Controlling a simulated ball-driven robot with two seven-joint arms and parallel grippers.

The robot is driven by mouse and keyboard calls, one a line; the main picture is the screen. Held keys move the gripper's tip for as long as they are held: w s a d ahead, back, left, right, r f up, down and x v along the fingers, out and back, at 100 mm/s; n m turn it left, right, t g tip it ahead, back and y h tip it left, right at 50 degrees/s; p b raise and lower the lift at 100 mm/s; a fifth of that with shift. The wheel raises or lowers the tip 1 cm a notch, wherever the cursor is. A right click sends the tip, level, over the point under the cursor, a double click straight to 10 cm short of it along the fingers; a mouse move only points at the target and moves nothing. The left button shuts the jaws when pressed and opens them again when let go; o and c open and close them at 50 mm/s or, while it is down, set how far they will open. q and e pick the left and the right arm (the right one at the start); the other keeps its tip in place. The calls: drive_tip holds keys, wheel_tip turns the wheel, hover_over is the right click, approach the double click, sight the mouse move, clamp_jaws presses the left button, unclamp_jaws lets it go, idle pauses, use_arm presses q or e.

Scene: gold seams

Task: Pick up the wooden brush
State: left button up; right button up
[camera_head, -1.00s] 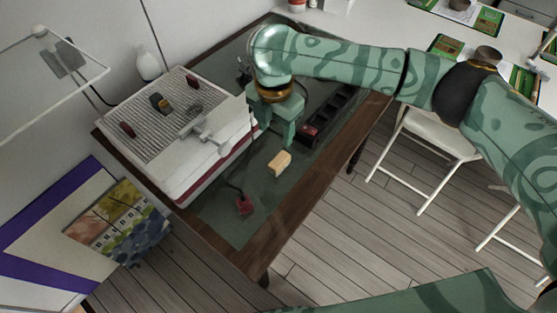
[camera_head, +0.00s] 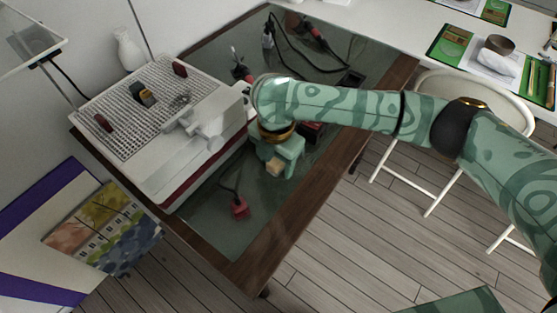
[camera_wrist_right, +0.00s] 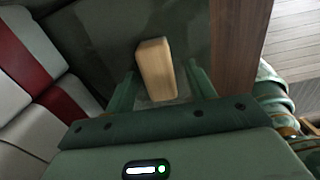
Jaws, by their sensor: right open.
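The wooden brush shows as a small pale wooden block (camera_head: 274,166) on the dark green table top, right of the white machine. My right gripper (camera_head: 279,162) is directly over it and partly hides it. In the right wrist view the block (camera_wrist_right: 155,66) shows between the two fingers of my open right gripper (camera_wrist_right: 163,84), slightly ahead of them. I cannot tell whether either finger touches it. No bristles can be made out. My left gripper is not in view.
The white machine with a ribbed top (camera_head: 150,115) stands close left of the gripper. A red corded piece (camera_head: 239,208) lies nearer the front. Corded tools (camera_head: 312,30) lie at the back. The table's wooden edge (camera_head: 290,225) is close on the right.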

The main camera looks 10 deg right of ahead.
sight(276, 160)
drive_tip(key=shift+r, duration=0.1)
drive_tip(key=c, duration=1.1)
drive_tip(key=shift+o, duration=0.2)
drive_tip(key=shift+s, duration=0.1)
drive_tip(key=shift+r+p, duration=0.4)
drive_tip(key=shift+r, duration=0.1)
wheel_tip(276, 160, up, 3)
drive_tip(key=shift+r+p, duration=0.1)
drive_tip(key=shift+p, duration=1.05)
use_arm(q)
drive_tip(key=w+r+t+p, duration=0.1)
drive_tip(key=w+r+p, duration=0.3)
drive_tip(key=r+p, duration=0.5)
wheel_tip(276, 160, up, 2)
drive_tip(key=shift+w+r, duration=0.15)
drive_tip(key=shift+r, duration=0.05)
use_arm(e)
drive_tip(key=s+a+r, duration=0.2)
drive_tip(key=s+r, duration=0.6)
drive_tip(key=s, duration=0.6)
drive_tip(key=shift+r, duration=0.4)
drive_tip(key=shift+w, duration=0.1)
